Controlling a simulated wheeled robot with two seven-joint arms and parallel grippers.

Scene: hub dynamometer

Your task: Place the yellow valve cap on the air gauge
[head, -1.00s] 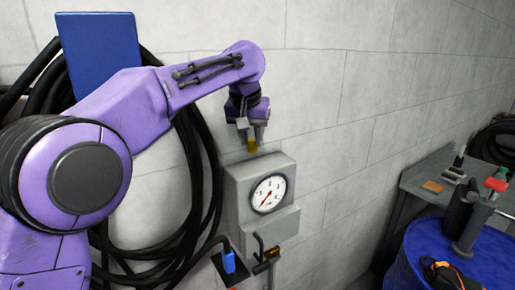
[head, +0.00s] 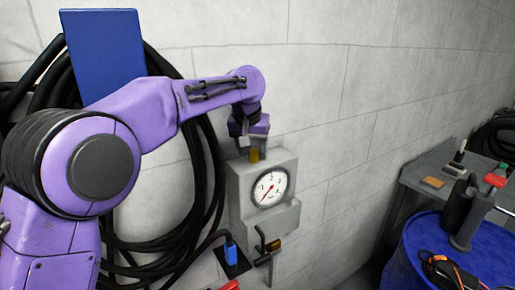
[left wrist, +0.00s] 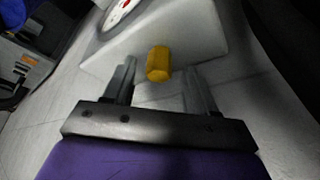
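The air gauge (head: 270,187) is a grey wall box with a round white dial and red needle. The yellow valve cap (head: 254,155) is at the top of the gauge box, toward its left side, and looks upright. My left gripper (head: 251,143) is just above the box, around the cap. In the left wrist view the yellow cap (left wrist: 158,63) lies between the two fingers, with a gap on each side, so the gripper is open. The cap's lower end meets the box top there; its exact seating is hard to see. My right gripper is out of view.
Black hoses (head: 205,170) hang on the wall behind my left arm, near a blue panel (head: 103,52). A blue connector (head: 230,256) sits below the gauge. At right are a grey bench (head: 412,178) and a blue drum (head: 410,255) with tools. The wall right of the gauge is clear.

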